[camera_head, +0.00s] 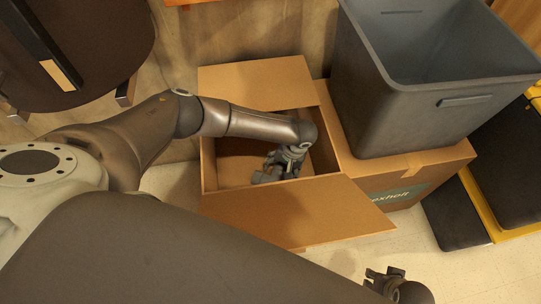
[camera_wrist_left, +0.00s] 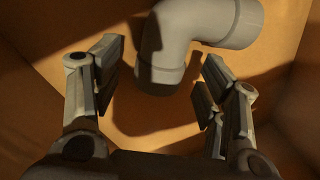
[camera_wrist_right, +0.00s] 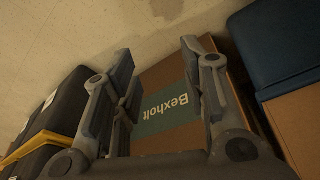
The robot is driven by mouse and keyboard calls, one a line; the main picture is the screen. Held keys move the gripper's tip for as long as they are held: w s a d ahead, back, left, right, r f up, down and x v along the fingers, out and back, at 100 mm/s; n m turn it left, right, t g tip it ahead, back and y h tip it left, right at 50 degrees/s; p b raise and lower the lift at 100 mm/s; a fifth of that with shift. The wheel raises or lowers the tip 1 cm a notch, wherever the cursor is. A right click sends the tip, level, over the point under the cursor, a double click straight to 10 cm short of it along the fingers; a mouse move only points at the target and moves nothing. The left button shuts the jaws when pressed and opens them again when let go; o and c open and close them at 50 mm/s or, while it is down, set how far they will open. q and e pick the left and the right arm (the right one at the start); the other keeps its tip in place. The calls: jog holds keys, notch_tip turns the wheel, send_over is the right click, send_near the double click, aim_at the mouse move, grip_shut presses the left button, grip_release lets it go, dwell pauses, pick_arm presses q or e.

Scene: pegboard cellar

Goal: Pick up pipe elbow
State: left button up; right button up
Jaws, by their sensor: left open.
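The pipe elbow (camera_wrist_left: 190,32) is a smooth grey bent tube with collared ends, lying inside the cardboard box. In the left wrist view it is at the top, with one end reaching down between the fingertips. My left gripper (camera_wrist_left: 158,78) is open around that end, with a gap on each side. In the head view my left gripper (camera_head: 280,164) is down inside the open box (camera_head: 285,222); grey elbow and grey fingers are hard to tell apart there. My right gripper (camera_wrist_right: 160,85) is open and empty, and shows at the bottom right of the head view (camera_head: 383,278).
A large grey bin (camera_head: 400,110) stands on a closed cardboard box (camera_head: 425,170) right of the open box. Dark crates with yellow edges (camera_head: 478,200) are at the far right. A dark round seat (camera_head: 85,45) is at upper left. Box walls are close around my left gripper.

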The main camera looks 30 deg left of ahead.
pick_arm(q)
jog(key=shift+x, duration=0.9)
pick_arm(e)
jog(key=shift+r, duration=1.25)
pick_arm(q)
jog(key=c, duration=1.1)
